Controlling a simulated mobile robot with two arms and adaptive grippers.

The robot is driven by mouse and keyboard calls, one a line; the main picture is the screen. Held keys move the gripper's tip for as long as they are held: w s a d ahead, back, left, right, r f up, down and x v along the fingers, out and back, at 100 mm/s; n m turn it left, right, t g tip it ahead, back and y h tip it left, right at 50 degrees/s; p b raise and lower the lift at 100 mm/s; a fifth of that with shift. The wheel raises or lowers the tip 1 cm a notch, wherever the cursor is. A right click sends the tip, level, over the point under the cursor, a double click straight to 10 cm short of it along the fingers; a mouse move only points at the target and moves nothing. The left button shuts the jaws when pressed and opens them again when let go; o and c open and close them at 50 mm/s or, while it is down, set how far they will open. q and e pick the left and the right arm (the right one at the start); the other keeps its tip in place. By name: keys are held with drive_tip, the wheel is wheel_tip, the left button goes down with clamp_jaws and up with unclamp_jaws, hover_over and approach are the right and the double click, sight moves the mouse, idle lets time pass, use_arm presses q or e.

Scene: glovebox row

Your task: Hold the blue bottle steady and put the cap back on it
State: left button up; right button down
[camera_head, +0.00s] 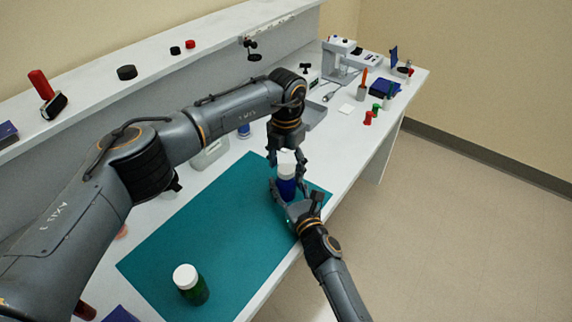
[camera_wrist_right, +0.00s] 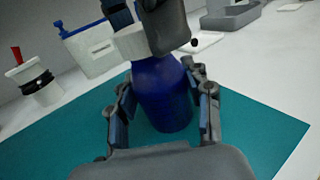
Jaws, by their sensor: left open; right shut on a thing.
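The blue bottle (camera_head: 287,187) stands upright over the right end of the teal mat. My right gripper (camera_head: 296,197) is shut around its body from the front; the right wrist view shows the blue bottle (camera_wrist_right: 163,98) between both fingers. The white cap (camera_head: 286,161) is at the bottle's top; in the right wrist view the cap (camera_wrist_right: 131,43) shows partly behind a dark finger. My left gripper (camera_head: 286,156) is above, pointing down and open, with fingers on either side of the cap. The fingers hide the bottle's neck, so I cannot tell how the cap sits.
A green bottle with a white cap (camera_head: 189,284) stands on the near part of the teal mat (camera_head: 215,235). A grey tray (camera_head: 315,116), a white device (camera_head: 341,62) and small red and green items lie farther along the bench. The mat's middle is clear.

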use_arm(q)
wheel_tip(320, 180, up, 12)
idle(0.5)
use_arm(e)
drive_tip(key=shift+c, duration=2.4)
unclamp_jaws()
drive_tip(key=v, duration=1.2)
